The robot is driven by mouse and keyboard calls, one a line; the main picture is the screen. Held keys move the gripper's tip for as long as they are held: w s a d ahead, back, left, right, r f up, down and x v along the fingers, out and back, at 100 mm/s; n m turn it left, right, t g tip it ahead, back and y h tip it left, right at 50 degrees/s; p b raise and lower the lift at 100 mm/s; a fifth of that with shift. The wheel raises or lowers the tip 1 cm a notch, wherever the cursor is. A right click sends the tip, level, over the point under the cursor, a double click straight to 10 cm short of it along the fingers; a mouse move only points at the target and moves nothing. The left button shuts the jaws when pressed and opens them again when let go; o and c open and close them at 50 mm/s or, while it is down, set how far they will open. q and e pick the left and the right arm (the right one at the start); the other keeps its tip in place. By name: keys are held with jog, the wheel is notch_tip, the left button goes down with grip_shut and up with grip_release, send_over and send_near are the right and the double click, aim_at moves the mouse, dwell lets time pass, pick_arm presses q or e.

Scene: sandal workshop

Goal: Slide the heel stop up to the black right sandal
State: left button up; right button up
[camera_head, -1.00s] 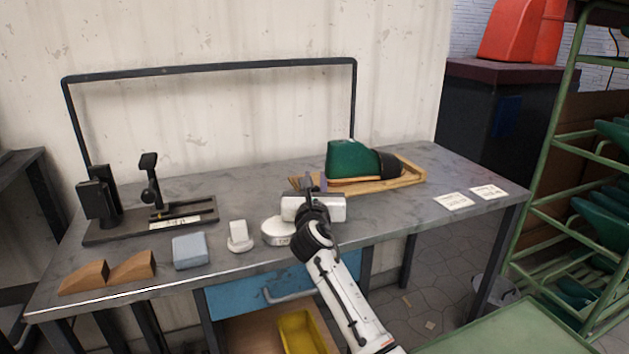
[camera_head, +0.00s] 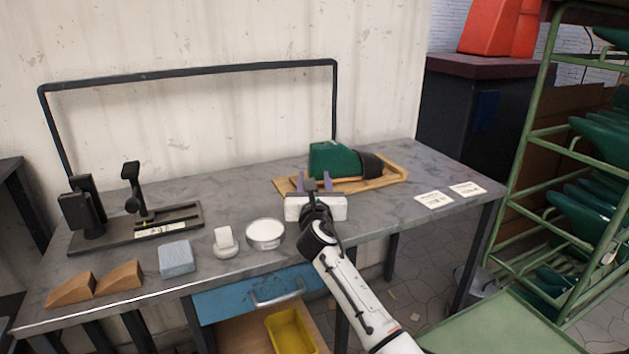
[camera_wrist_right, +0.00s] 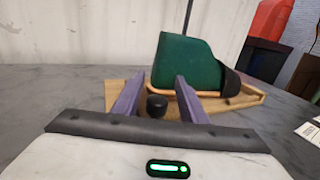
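The black right sandal (camera_head: 371,165) is on a green foot form (camera_head: 335,160), with a tan sole, and sits on a wooden board with raised edges (camera_head: 397,177). Both also show in the wrist view, the green form (camera_wrist_right: 187,62) in front of the black strap (camera_wrist_right: 229,82). A black round knob (camera_wrist_right: 157,104) stands at the near left end of the board; it may belong to the heel stop, whose body I cannot make out. My right gripper (camera_head: 314,183) is open, its purple fingers (camera_wrist_right: 157,92) on either side of the knob with gaps showing. My left gripper is out of view.
On the bench (camera_head: 230,185) stand a black fixture (camera_head: 122,235), wooden wedges (camera_head: 120,277), a blue-grey block (camera_head: 177,258), a white piece (camera_head: 225,242) and a round white tin (camera_head: 265,234). Paper cards (camera_head: 433,200) lie right of the board. A green rack (camera_head: 535,190) stands at right.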

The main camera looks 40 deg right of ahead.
jog(key=shift+s+a, duration=0.2)
jog(key=shift+a, duration=0.05)
jog(key=p+v, duration=0.2)
jog(key=v, duration=0.7)
jog(key=shift+s+p, duration=0.15)
jog(key=shift+p, duration=0.15)
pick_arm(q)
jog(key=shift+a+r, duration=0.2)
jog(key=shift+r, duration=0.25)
pick_arm(e)
jog(key=shift+s+a, duration=0.15)
jog(key=shift+s, duration=0.05)
